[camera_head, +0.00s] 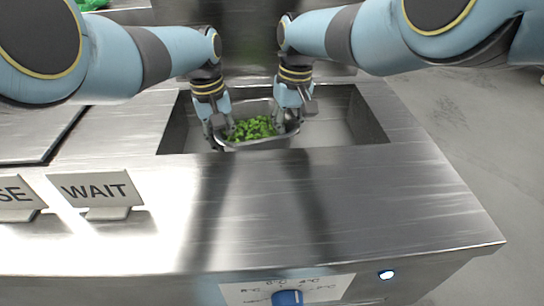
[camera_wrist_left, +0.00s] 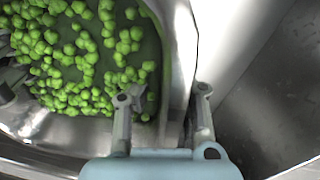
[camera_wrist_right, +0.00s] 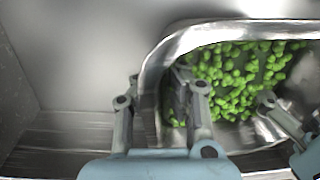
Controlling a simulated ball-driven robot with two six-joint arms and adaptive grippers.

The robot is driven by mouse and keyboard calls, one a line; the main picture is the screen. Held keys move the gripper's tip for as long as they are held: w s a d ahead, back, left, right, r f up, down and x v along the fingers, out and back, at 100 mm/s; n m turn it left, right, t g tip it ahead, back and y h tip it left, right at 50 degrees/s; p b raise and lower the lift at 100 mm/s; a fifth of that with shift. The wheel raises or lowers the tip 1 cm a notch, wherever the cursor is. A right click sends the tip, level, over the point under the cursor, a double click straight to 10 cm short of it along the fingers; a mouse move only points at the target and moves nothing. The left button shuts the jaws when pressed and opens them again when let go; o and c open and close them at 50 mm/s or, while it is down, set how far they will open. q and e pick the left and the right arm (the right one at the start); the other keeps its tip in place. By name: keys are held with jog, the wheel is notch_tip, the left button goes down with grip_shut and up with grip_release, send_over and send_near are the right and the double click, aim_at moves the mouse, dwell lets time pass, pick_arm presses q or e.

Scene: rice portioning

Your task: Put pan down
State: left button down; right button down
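The metal pan (camera_head: 262,143) with green vegetable pieces (camera_head: 252,128) is at the recessed well in the steel counter. My left gripper (camera_head: 219,128) is at the pan's left side and my right gripper (camera_head: 290,117) at its right side. In the left wrist view the two fingers of the left gripper (camera_wrist_left: 168,100) straddle the pan's rim (camera_wrist_left: 180,60), one inside and one outside. In the right wrist view the right gripper (camera_wrist_right: 160,108) straddles the opposite rim (camera_wrist_right: 155,65) the same way. Both look shut on the pan, though the contact pads are partly hidden. Whether the pan's underside touches anything is hidden.
The well (camera_head: 340,128) has bare room on both sides of the pan. A sign reading WAIT (camera_head: 97,188) stands on the counter (camera_head: 330,200) at left, with another sign (camera_head: 15,193) beside it. A blue knob (camera_head: 287,298) is on the front panel.

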pick_arm(q)
jog(key=c, duration=1.5)
grip_release()
pick_arm(e)
jog(key=c, duration=1.5)
grip_release()
pick_arm(q)
jog(key=shift+r, duration=0.35)
jog(key=r, duration=0.7)
jog(key=a+r, duration=0.1)
jog(key=r, duration=0.3)
jog(key=shift+r, duration=0.1)
pick_arm(e)
jog(key=shift+w+r, duration=0.1)
jog(key=shift+r, duration=0.55)
jog(key=r, duration=0.7)
jog(key=d+r, duration=0.1)
jog(key=r, duration=0.2)
jog(key=shift+r, duration=0.35)
pick_arm(q)
jog(key=shift+s, duration=0.1)
pick_arm(e)
jog(key=shift+f, duration=0.1)
